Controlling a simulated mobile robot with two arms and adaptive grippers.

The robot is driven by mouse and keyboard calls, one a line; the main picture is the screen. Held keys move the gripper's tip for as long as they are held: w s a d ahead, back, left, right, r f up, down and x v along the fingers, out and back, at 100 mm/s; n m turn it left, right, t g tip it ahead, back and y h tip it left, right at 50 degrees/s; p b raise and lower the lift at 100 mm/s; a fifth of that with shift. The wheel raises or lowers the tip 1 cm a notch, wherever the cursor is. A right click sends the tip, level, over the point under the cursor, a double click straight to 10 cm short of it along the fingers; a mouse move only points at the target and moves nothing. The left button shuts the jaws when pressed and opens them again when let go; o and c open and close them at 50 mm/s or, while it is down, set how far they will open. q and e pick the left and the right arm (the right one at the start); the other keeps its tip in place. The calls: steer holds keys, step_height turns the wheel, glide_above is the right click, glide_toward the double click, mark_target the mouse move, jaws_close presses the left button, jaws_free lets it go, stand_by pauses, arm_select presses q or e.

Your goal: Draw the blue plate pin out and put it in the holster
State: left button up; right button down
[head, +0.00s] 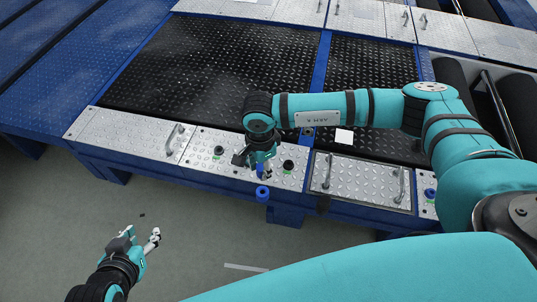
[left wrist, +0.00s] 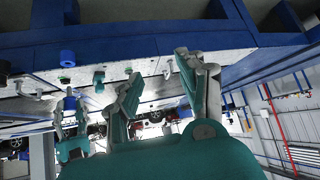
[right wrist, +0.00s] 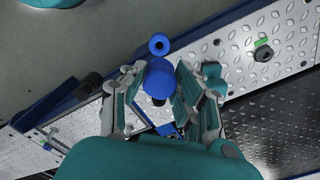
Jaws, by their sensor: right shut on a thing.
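The blue plate pin (right wrist: 158,80) is between the fingers of my right gripper (head: 264,168), which is shut on its head. It also shows as a small blue patch in the head view (head: 261,171), over the front strip of plates. My left gripper (head: 146,240) is open and empty over the floor.
Black knobs (head: 218,150) and (head: 288,165) stand on the front plate on both sides of the right gripper. A checkered cover with handles (head: 361,180) lies to the right, with another blue knob (head: 430,193) beyond. The floor (head: 60,220) around the left gripper is clear.

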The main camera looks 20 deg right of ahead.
steer(key=shift+s+a, duration=0.1)
steer(key=shift+a, duration=0.05)
arm_select(q)
steer(key=shift+s+a+f, duration=0.1)
steer(key=shift+s+f, duration=0.1)
steer(key=shift+s, duration=0.05)
